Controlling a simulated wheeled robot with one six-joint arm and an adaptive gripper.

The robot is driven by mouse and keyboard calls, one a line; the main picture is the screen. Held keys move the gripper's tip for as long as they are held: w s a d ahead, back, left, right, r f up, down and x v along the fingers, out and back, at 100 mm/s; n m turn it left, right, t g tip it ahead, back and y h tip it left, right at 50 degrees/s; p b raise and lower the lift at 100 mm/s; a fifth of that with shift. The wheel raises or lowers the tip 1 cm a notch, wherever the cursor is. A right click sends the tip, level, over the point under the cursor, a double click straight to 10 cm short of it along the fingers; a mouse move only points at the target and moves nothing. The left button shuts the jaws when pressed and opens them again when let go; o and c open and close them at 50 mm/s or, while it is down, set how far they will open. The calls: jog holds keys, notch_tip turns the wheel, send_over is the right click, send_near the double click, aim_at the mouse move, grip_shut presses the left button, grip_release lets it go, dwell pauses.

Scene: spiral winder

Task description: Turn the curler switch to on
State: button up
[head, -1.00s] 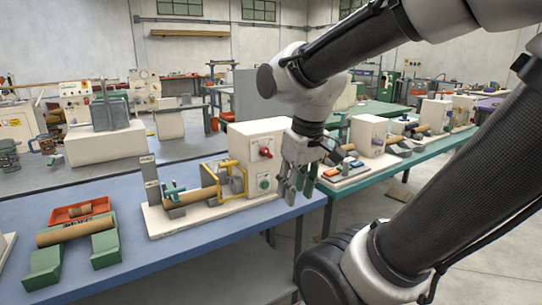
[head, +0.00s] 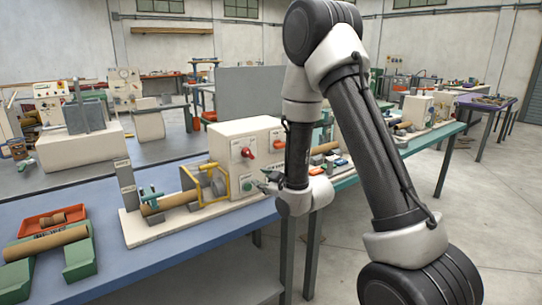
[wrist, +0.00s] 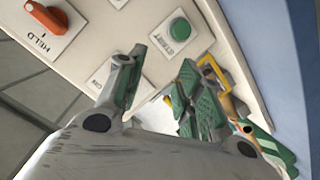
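The white curler machine (head: 225,145) stands on the blue table. Its front has a red knob (head: 247,152), a second red control (head: 279,144) and a green button (head: 247,186). In the wrist view, an orange-red knob (wrist: 47,16) sits at the top left above an inverted label that seems to read HELD. A green button (wrist: 179,29) marked START is at the top centre. My gripper (head: 266,182) is close to the lower front panel. In the wrist view my gripper (wrist: 160,82) is open, with nothing between its fingers. The left finger partly covers another panel label.
Yellow guard bars (head: 221,187) and a brown roll (head: 170,202) lie left of the panel. A brown tube on green blocks (head: 80,262) and a red tray (head: 52,218) are farther left. A green-edged table (head: 430,138) with more machines stands to the right.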

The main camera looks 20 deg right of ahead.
aim_at(250, 155)
notch_tip(250, 155, up, 6)
jog(key=w+n+t+y, duration=0.1)
jog(key=t, duration=0.2)
jog(key=x, duration=0.7)
jog(key=shift+w+a, duration=0.2)
jog(key=shift+w, duration=0.05)
grip_shut()
